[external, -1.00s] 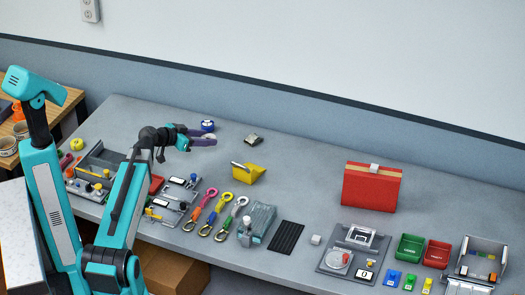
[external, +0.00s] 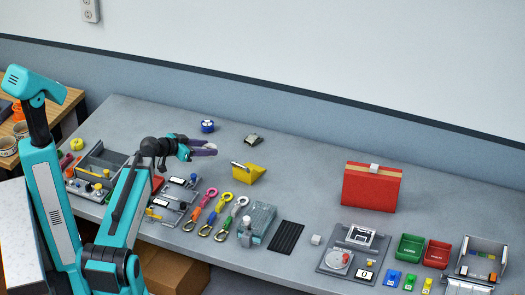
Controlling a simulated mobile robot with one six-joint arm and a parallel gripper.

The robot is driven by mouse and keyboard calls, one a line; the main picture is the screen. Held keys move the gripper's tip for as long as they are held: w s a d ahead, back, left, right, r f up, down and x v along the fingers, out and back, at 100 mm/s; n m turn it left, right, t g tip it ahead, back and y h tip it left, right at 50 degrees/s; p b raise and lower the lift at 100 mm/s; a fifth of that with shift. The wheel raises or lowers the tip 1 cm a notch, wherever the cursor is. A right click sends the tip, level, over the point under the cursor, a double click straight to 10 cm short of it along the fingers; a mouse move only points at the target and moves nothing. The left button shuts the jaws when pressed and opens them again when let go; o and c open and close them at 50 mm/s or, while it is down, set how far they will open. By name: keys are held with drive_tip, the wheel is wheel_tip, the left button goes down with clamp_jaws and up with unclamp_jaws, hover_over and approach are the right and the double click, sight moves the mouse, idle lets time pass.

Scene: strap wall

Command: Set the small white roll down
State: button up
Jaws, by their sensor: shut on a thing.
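My gripper (external: 205,149) is at the end of the arm, over the left part of the grey table, in front of the blue round roll. Its purple fingers point right and look close together. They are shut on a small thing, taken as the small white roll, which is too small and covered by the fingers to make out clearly. The gap between the gripper and the tabletop is hard to judge.
A blue roll (external: 207,126) stands behind my gripper, and a yellow scoop-like piece (external: 248,174) lies to its right. Colourful straps (external: 224,206) lie in front. A red case (external: 371,187) stands further right. The table between the yellow piece and the case is clear.

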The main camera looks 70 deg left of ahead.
sight(205, 168)
drive_tip(key=shift+f, duration=1.25)
drive_tip(key=shift+f+p, duration=0.55)
drive_tip(key=shift+f, duration=1.25)
drive_tip(key=shift+f+b, duration=0.15)
drive_tip(key=shift+b, duration=0.15)
drive_tip(key=o, duration=1)
drive_tip(key=shift+o, duration=0.2)
drive_tip(key=shift+r+p, duration=0.25)
drive_tip(key=shift+p, duration=0.1)
drive_tip(key=shift+s, duration=0.3)
drive_tip(key=b+v, duration=0.1)
drive_tip(key=v, duration=0.4)
drive_tip(key=shift+s+d+r+b, duration=0.15)
drive_tip(key=shift+s+r+b, duration=0.05)
drive_tip(key=shift+s+b, duration=0.1)
drive_tip(key=shift+r+p, duration=0.2)
drive_tip(key=shift+p, duration=0.8)
